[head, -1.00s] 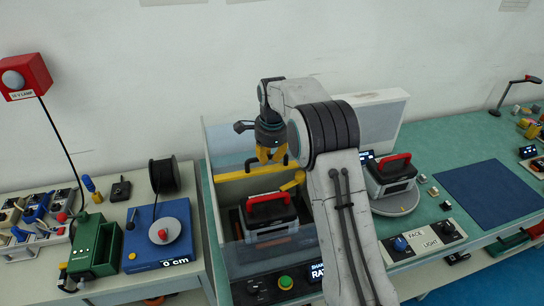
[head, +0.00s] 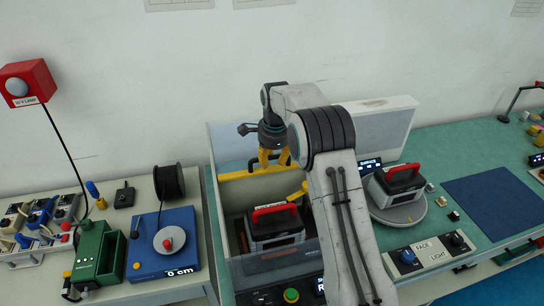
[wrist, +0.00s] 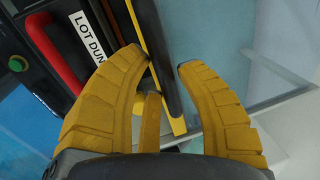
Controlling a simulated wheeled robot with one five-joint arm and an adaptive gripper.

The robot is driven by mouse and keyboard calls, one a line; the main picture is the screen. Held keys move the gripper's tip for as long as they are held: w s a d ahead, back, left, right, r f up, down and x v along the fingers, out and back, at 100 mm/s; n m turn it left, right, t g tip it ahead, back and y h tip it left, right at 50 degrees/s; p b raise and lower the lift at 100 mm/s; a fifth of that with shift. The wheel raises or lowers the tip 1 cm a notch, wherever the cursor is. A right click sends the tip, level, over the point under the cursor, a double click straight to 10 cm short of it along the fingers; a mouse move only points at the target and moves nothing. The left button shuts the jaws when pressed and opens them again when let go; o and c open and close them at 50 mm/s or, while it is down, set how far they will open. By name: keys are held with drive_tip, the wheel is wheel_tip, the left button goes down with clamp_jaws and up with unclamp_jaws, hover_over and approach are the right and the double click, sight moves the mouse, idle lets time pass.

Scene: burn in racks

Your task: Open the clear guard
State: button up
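The clear guard (head: 222,182) is a see-through box around a grey tester with a red handle (head: 274,226). A yellow bar (head: 240,175) runs along its edge, with a dark handle (head: 252,165) on it. My gripper (head: 275,158) points down over the bar. In the wrist view my gripper (wrist: 163,62) is open. The black handle (wrist: 164,45) runs between its fingertips beside the yellow bar (wrist: 137,22). Whether a finger touches the handle I cannot tell. My arm hides the guard's right part.
A second tester (head: 394,185) sits on a round plate at the right. A control panel with a green button (head: 291,295) is in front of the guard. A blue spool stand (head: 165,240) and a green holder (head: 98,252) stand on the left bench. A blue mat (head: 493,204) lies far right.

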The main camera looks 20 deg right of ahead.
drive_tip(key=o, duration=0.3)
drive_tip(key=shift+r, duration=0.25)
drive_tip(key=shift+w, duration=0.1)
drive_tip(key=r, duration=0.4)
drive_tip(key=s+r, duration=0.1)
drive_tip(key=r, duration=0.2)
drive_tip(key=s+r, duration=0.1)
drive_tip(key=r, duration=0.3)
drive_tip(key=shift+s+r, duration=0.2)
drive_tip(key=shift+r, duration=0.15)
